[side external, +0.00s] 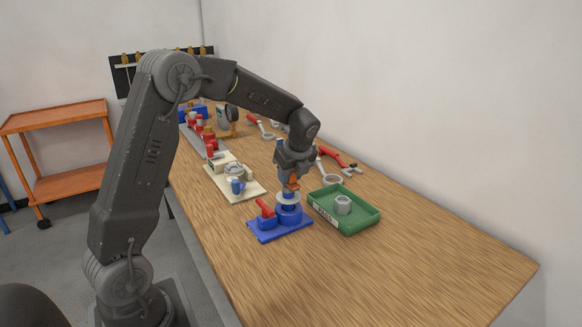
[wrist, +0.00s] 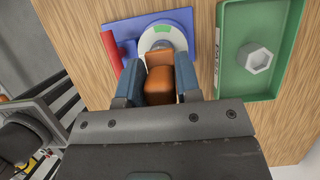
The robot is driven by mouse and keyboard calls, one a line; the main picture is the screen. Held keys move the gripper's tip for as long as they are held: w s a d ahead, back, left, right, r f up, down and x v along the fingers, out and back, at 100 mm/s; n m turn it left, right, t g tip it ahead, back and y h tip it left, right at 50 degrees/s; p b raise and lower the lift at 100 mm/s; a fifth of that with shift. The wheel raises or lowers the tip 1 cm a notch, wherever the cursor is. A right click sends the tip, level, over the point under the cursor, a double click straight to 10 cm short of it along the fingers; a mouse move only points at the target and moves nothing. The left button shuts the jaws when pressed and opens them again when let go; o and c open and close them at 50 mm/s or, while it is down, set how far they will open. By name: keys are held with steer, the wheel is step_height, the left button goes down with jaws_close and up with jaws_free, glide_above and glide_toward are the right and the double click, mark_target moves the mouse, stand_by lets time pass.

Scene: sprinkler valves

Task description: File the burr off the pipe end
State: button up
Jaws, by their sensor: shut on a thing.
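My gripper (side external: 290,184) points down over a blue fixture (side external: 265,233) at the front of the bench. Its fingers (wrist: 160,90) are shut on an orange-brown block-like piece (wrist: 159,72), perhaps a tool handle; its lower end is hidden. Just below it is a pale round disc (wrist: 150,40) with a green mark on its rim, on the fixture's blue post (side external: 289,215). I cannot tell whether the held piece touches the disc. A red lever (side external: 265,208) stands on the fixture left of the disc. I can make out neither the pipe end nor a burr.
A green tray (side external: 362,222) holding a grey nut-like ring (side external: 343,204) stands close right of the fixture. A cream board (side external: 250,190) with a blue part lies behind left. Red-handled tools (side external: 335,156) lie behind. The bench front right is clear.

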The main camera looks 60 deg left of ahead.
steer(key=a, duration=0.3)
steer(key=shift+a+f, duration=0.1)
steer(key=shift+a, duration=0.1)
steer(key=shift+d, duration=2.05)
steer(key=shift+r, duration=4.2)
